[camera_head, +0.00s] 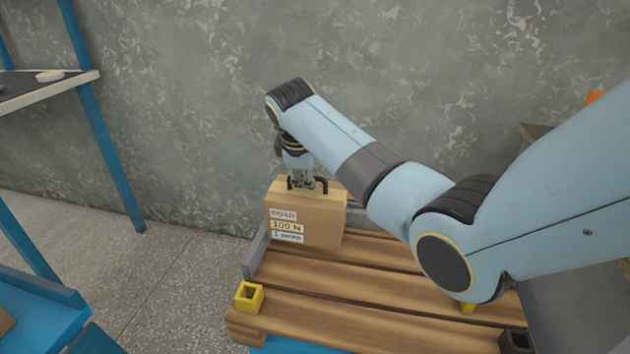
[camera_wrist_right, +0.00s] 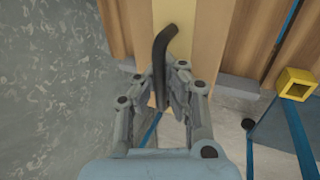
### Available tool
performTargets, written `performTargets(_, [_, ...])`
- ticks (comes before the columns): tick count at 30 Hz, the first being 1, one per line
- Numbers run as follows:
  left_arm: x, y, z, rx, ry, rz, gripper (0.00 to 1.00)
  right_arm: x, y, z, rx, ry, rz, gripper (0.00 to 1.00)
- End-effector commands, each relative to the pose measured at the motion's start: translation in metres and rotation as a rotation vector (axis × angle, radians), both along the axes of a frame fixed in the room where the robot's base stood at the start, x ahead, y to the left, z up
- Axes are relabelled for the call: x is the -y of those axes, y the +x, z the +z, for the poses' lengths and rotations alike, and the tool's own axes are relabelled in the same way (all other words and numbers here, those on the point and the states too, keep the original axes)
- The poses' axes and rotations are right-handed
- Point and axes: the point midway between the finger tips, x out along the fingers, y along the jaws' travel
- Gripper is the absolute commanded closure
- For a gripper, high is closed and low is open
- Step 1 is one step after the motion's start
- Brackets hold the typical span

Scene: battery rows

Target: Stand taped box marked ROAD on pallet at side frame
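The taped brown box marked ROAD (camera_head: 320,222) is upright at the back left of the wooden pallet (camera_head: 340,287), its labels facing the camera. It is beside the grey side frame (camera_head: 257,250); I cannot tell whether they touch, or whether its underside rests fully on the boards. My right gripper (camera_head: 305,184) is above the box top, its fingers closed around the dark handle. In the right wrist view the fingers (camera_wrist_right: 170,85) meet at the dark handle (camera_wrist_right: 163,60) over the box top (camera_wrist_right: 215,40). My left gripper is out of view.
Yellow corner socket (camera_head: 249,296) stands at the pallet's front left, and a dark one (camera_head: 517,341) at the front right. A blue rack (camera_head: 110,150) stands at left. The textured wall (camera_head: 200,110) is close behind. The front boards are bare.

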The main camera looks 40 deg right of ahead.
Motion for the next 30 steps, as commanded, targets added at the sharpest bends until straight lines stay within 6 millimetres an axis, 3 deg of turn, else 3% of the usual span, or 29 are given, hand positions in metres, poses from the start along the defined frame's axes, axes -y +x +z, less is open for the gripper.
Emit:
performTargets(9, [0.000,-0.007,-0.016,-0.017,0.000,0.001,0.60,0.000,0.000,-0.036,0.002,-0.001,0.000,1.00])
performTargets(20, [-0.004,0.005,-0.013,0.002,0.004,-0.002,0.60,0.000,-0.001,-0.039,-0.002,0.001,0.001,0.99])
performTargets(26, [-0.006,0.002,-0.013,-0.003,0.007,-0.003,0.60,0.000,-0.001,-0.039,-0.002,0.001,0.001,0.73])
performTargets(30, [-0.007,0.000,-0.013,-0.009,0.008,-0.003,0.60,0.000,-0.001,-0.039,-0.002,0.001,0.001,0.71])
